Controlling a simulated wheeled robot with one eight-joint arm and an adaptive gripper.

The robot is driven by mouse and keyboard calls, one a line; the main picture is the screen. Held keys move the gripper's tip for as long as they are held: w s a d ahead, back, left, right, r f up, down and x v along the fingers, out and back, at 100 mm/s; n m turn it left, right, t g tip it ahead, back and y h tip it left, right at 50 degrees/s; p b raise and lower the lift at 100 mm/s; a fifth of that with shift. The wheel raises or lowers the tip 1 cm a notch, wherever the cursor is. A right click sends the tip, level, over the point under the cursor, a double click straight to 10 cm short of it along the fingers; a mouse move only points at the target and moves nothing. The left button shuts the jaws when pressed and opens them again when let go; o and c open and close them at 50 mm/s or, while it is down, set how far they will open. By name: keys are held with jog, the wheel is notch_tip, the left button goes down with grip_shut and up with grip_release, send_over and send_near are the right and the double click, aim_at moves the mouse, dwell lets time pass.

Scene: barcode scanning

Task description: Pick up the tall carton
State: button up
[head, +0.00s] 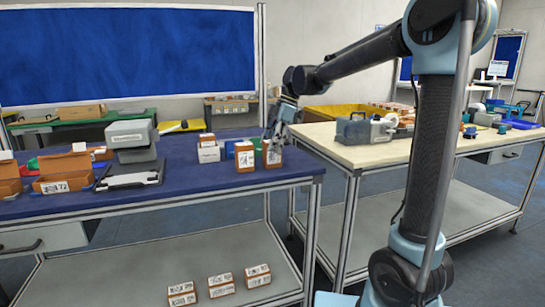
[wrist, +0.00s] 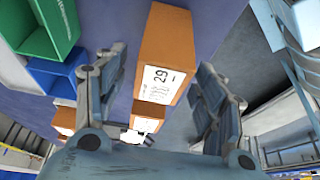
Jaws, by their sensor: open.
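A tall orange-brown carton (head: 272,154) with a white printed label stands near the right end of the blue table. A similar carton (head: 245,157) stands just left of it. My gripper (head: 274,130) is above and around the top of the right carton, pointing down. In the wrist view, the tall carton (wrist: 164,50) lies between the two spread fingers of my gripper (wrist: 160,75). A gap shows on each side of it, and the fingers do not appear to touch it. The fingers hide part of the carton in the head view.
A green bin (wrist: 45,28) and a blue bin (wrist: 55,78) are left of the gripper. A scanner stand (head: 133,140) is further left. The table's right edge is close.

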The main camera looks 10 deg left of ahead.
aim_at(264, 163)
jog(key=shift+x, duration=2.2)
jog(key=shift+w+d, duration=0.1)
jog(key=c, duration=1.3)
